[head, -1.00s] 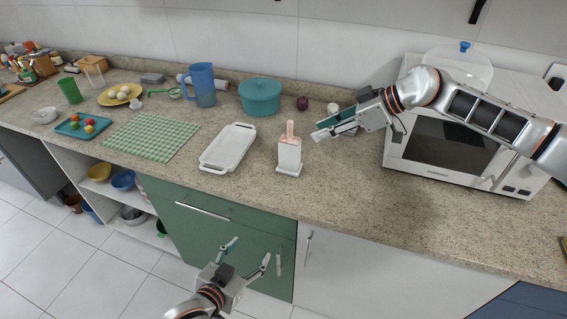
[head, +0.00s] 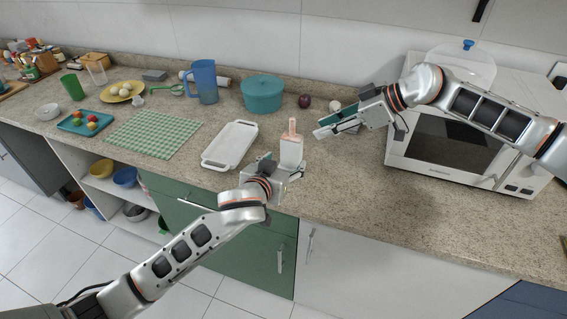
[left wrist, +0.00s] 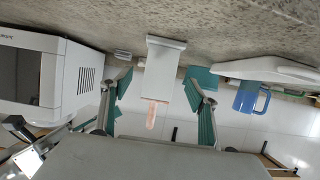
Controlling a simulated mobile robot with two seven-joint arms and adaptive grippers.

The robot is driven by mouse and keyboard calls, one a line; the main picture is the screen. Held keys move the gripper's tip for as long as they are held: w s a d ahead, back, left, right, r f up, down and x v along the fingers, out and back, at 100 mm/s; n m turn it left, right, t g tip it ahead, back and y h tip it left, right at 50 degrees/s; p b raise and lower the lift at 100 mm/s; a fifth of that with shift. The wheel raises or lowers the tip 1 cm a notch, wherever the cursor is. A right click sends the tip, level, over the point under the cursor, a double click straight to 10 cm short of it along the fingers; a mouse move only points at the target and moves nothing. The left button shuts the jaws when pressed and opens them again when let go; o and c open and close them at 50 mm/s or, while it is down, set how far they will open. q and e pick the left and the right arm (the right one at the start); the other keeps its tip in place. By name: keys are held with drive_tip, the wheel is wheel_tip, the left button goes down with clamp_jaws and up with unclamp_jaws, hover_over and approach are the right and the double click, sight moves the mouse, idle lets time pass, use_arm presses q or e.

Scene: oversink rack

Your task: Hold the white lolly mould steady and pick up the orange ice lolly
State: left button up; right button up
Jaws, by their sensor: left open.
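The white lolly mould (head: 291,154) stands upright on the worktop, with the pale orange ice lolly (head: 292,127) sticking out of its top. My left gripper (head: 285,163) is open at the mould's front. In the left wrist view the mould (left wrist: 161,68) and the lolly (left wrist: 152,113) appear upside down, between the two spread fingers with teal pads; I see gaps on both sides. My right gripper (head: 321,128) is open and empty, to the right of the lolly and apart from it. The mould's lower part is partly hidden by my left gripper in the head view.
A white tray (head: 250,129) lies just left of the mould. A teal pot (head: 262,96), a blue jug (head: 204,83) and a dark round item (head: 305,101) stand behind. A white microwave (head: 450,165) stands at right. The worktop's front right is clear.

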sight(290, 157)
use_arm(q)
drive_tip(key=shift+x, duration=3.9)
drive_tip(key=c, duration=1.2)
drive_tip(key=shift+c, duration=0.2)
use_arm(e)
drive_tip(key=shift+o, duration=0.5)
